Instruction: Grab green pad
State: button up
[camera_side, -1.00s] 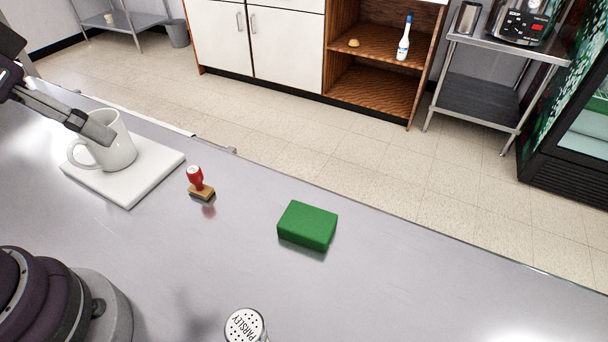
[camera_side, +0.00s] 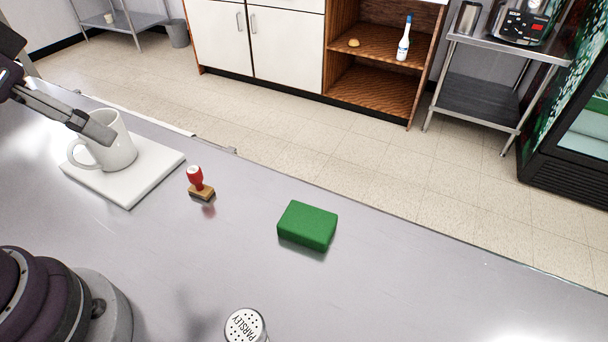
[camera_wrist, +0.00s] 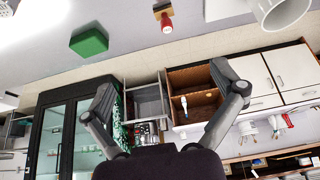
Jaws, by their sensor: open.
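The green pad (camera_side: 307,225) is a thick rectangular block lying flat on the grey counter, right of centre in the side view. In the wrist view the green pad (camera_wrist: 89,42) shows at the upper left, beyond and apart from my fingers. My gripper (camera_wrist: 167,96) has its two fingers spread wide with nothing between them. In the side view part of my gripper (camera_side: 92,126) shows at the left edge, in front of the white mug and well away from the pad.
A white mug (camera_side: 117,150) stands on a white board (camera_side: 150,172) at the left. A red-handled stamp (camera_side: 197,183) stands between board and pad. A parsley shaker (camera_side: 246,326) is at the bottom edge. The counter (camera_side: 400,285) right of the pad is clear.

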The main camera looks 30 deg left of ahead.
jog(key=m+g+h, duration=0.5)
jog(key=m, duration=1.2)
send_over(307, 219)
jog(key=a, duration=0.4)
jog(key=f, duration=1.1)
jog(key=shift+s+d+f, duration=0.1)
jog(key=shift+s+f, duration=0.1)
jog(key=shift+f, duration=0.1)
jog(key=x, duration=1)
jog(key=shift+c, duration=0.2)
jog(key=shift+y, duration=0.3)
jog(key=c, duration=0.9)
